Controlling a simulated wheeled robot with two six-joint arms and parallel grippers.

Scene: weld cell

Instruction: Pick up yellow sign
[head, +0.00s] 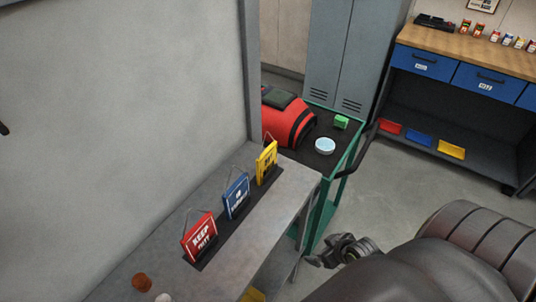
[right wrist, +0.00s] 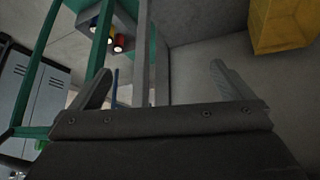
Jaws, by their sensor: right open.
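The yellow sign (head: 267,162) stands upright at the far end of a dark strip on the grey shelf (head: 262,222), with a cord loop at its top. A blue sign (head: 236,195) and a red sign (head: 199,236) stand nearer in the same row. My right gripper (head: 335,254) is right of the shelf and below its top, apart from the yellow sign. In the right wrist view its two fingers (right wrist: 165,85) are spread with nothing between them. The yellow sign is not seen in the right wrist view. My left gripper is not in view.
A green cart (head: 352,160) beyond the shelf holds a red machine (head: 287,115), a green block (head: 341,122) and a round pale dish (head: 325,146). A wall (head: 120,110) rises left of the shelf. A workbench (head: 470,65) stands at the back right. Floor between is clear.

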